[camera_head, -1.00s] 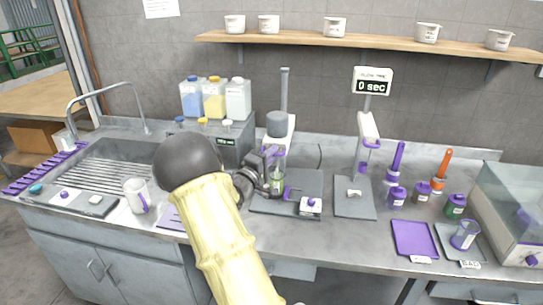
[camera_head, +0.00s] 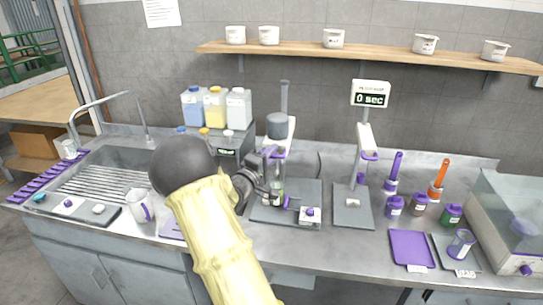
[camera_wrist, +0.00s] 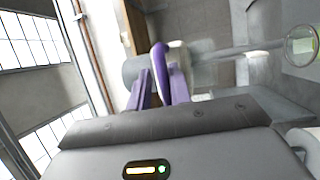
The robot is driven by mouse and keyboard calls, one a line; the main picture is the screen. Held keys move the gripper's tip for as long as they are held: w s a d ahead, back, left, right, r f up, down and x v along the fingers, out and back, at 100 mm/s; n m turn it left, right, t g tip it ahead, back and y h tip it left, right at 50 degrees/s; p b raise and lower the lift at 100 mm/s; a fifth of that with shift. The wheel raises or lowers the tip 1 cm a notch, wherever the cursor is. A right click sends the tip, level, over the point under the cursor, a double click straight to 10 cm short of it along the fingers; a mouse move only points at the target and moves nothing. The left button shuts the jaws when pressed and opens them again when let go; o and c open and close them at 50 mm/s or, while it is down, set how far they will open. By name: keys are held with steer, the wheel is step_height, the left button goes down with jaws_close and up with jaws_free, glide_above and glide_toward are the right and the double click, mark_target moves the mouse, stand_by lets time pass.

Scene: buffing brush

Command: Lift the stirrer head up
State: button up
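The stirrer head (camera_head: 277,125) is a dark grey cylinder on a white arm of an upright pole (camera_head: 285,95). A purple handle sits at its front. In the wrist view this handle (camera_wrist: 160,62) lies between the purple fingers of my gripper (camera_wrist: 160,92), which appear closed on it. In the head view my gripper (camera_head: 270,153) is just below the head, partly hidden by my own arm. In the wrist view, a round glass rim (camera_wrist: 301,45) shows at the right.
The stirrer's grey base (camera_head: 307,190) has a purple knob at its front. Blue, yellow and clear bottles (camera_head: 214,107) stand behind. A "0 sec" display stand (camera_head: 370,99), purple containers and a glass-sided box are to the right. A mug (camera_head: 138,206) and sink are left.

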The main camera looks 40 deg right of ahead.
steer(key=b+v, duration=0.2)
steer(key=v, duration=1.5)
steer(key=shift+a+b, duration=0.3)
steer(key=shift+b, duration=0.1)
